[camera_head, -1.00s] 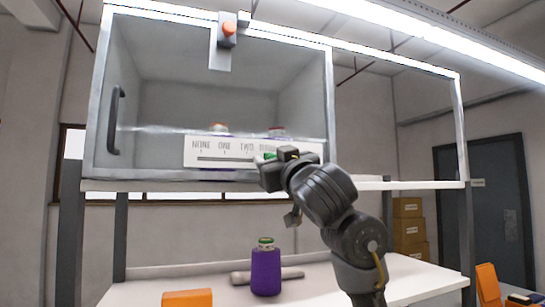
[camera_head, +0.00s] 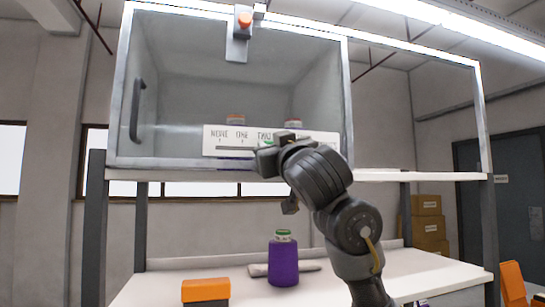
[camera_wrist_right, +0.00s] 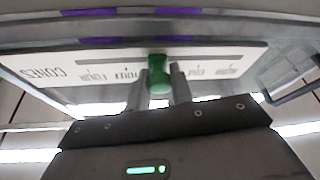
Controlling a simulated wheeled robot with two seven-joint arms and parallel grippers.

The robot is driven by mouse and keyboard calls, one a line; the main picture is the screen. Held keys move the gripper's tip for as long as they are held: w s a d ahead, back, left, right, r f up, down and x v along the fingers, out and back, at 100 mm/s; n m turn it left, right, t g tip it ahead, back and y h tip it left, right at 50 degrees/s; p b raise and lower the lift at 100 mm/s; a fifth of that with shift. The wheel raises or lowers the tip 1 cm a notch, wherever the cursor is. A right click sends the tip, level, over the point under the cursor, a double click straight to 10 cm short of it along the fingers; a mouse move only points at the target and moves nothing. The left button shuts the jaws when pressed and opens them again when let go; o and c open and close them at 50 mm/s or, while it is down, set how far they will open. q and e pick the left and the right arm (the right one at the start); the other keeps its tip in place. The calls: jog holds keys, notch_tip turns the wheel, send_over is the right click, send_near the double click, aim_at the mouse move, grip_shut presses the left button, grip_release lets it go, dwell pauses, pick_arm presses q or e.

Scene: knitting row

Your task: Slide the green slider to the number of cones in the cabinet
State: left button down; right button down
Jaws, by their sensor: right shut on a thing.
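The white number board (camera_head: 214,142) sits along the lower front of the glass-fronted cabinet (camera_head: 127,95), with NONE, ONE and TWO readable in the head view. My right gripper (camera_head: 266,160) is at the board, shut on the green slider (camera_wrist_right: 158,76). In the wrist view the slider stands between the fingers, in the gap between the THREE and ONE labels, where TWO belongs. Behind the board, the tops of two cones show in the cabinet, a left cone (camera_head: 235,119) and a right cone (camera_head: 293,123); their lower parts are mostly hidden. My left gripper is not in view.
Cardboard boxes (camera_head: 427,225) are stacked at right.

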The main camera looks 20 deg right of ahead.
jog(key=shift+a, duration=0.35)
jog(key=c, duration=1.5)
grip_release()
jog(key=shift+d, duration=0.1)
jog(key=shift+c, duration=0.2)
jog(key=shift+o, duration=1.3)
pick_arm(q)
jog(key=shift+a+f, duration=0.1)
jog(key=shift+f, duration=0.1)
pick_arm(e)
jog(key=shift+o, duration=0.4)
jog(key=shift+a, duration=0.3)
jog(key=shift+s+d+f, duration=0.15)
jog(key=shift+s+f, duration=0.15)
jog(key=shift+s, duration=0.05)
pick_arm(q)
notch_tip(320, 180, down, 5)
jog(key=b, duration=0.4)
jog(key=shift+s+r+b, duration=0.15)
jog(key=shift+b, duration=0.15)
pick_arm(e)
jog(key=a+v, duration=0.1)
jog(key=v, duration=0.8)
jog(key=shift+s+d, duration=0.4)
jog(key=shift+s, duration=0.1)
